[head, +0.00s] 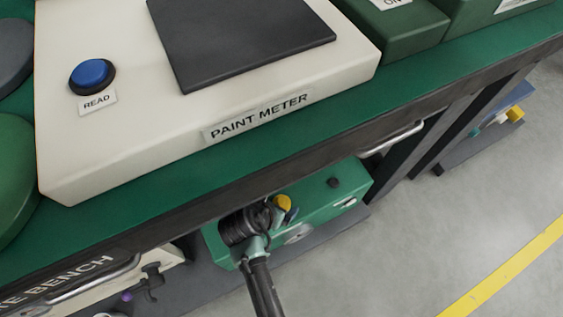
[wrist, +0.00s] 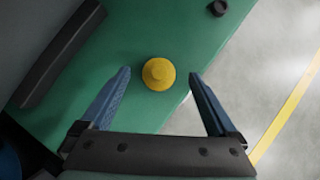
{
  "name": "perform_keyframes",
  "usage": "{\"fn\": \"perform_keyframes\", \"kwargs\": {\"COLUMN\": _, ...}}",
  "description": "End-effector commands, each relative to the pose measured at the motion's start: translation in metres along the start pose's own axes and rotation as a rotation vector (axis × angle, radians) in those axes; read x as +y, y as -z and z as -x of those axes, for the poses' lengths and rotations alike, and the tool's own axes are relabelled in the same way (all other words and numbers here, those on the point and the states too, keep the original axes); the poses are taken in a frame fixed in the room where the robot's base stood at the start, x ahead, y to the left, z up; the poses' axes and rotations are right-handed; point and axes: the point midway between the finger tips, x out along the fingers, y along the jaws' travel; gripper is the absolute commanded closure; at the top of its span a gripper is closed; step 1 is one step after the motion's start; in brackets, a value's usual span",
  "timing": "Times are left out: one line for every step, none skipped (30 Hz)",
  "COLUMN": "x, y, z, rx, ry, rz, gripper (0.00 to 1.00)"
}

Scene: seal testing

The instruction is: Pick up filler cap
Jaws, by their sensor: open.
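The filler cap is a round yellow cap (wrist: 159,73) on top of a green box (wrist: 150,115). In the wrist view it lies between and slightly beyond the tips of my open gripper (wrist: 161,73), with space on both sides. The blue fingers do not touch it. In the head view the yellow cap (head: 282,202) shows beside my gripper (head: 287,213), on the green box (head: 328,207) under the bench. My wrist hides part of the box there, and the fingers are mostly hidden.
The bench edge (head: 190,205) with a metal handle (head: 391,138) overhangs the green box. A black knob (wrist: 217,8) stands on the box top, and a dark bar (wrist: 62,52) lies at its left. A paint meter (head: 210,100) sits on the bench. Open floor (head: 450,220) lies at right.

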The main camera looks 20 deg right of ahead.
Motion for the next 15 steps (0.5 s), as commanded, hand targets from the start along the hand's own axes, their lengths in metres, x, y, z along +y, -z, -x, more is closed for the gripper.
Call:
{"fn": "perform_keyframes", "kwargs": {"x": 0.0, "y": 0.002, "z": -0.015, "rx": -0.002, "ry": 0.0, "rz": -0.002, "gripper": 0.06}}
{"fn": "perform_keyframes", "kwargs": {"x": 0.0, "y": 0.002, "z": -0.02, "rx": -0.002, "ry": 0.0, "rz": -0.002, "gripper": 0.06}}
{"fn": "perform_keyframes", "kwargs": {"x": 0.0, "y": 0.002, "z": -0.025, "rx": -0.003, "ry": 0.0, "rz": -0.003, "gripper": 0.06}}
{"fn": "perform_keyframes", "kwargs": {"x": 0.0, "y": 0.002, "z": -0.029, "rx": -0.002, "ry": 0.0, "rz": -0.002, "gripper": 0.06}}
{"fn": "perform_keyframes", "kwargs": {"x": 0.0, "y": 0.002, "z": -0.031, "rx": -0.002, "ry": 0.0, "rz": -0.002, "gripper": 0.06}}
{"fn": "perform_keyframes", "kwargs": {"x": 0.0, "y": 0.001, "z": -0.033, "rx": -0.002, "ry": -0.001, "rz": -0.002, "gripper": 0.06}}
{"fn": "perform_keyframes", "kwargs": {"x": 0.001, "y": 0.001, "z": -0.034, "rx": -0.002, "ry": -0.001, "rz": -0.001, "gripper": 0.06}}
{"fn": "perform_keyframes", "kwargs": {"x": 0.001, "y": 0.0, "z": -0.034, "rx": -0.002, "ry": -0.001, "rz": -0.001, "gripper": 0.06}}
{"fn": "perform_keyframes", "kwargs": {"x": 0.001, "y": 0.0, "z": -0.034, "rx": -0.002, "ry": -0.002, "rz": -0.001, "gripper": 0.06}}
{"fn": "perform_keyframes", "kwargs": {"x": 0.001, "y": 0.0, "z": -0.033, "rx": -0.002, "ry": -0.002, "rz": -0.001, "gripper": 0.06}}
{"fn": "perform_keyframes", "kwargs": {"x": 0.001, "y": -0.001, "z": -0.033, "rx": -0.002, "ry": -0.002, "rz": -0.001, "gripper": 0.06}}
{"fn": "perform_keyframes", "kwargs": {"x": 0.001, "y": -0.001, "z": -0.032, "rx": -0.002, "ry": -0.002, "rz": -0.001, "gripper": 0.06}}
{"fn": "perform_keyframes", "kwargs": {"x": 0.001, "y": 0.0, "z": -0.032, "rx": -0.002, "ry": -0.002, "rz": -0.001, "gripper": 0.06}}
{"fn": "perform_keyframes", "kwargs": {"x": 0.001, "y": 0.0, "z": -0.032, "rx": -0.002, "ry": -0.002, "rz": -0.001, "gripper": 0.09}}
{"fn": "perform_keyframes", "kwargs": {"x": 0.001, "y": 0.0, "z": -0.032, "rx": -0.002, "ry": -0.002, "rz": -0.001, "gripper": 0.16}}
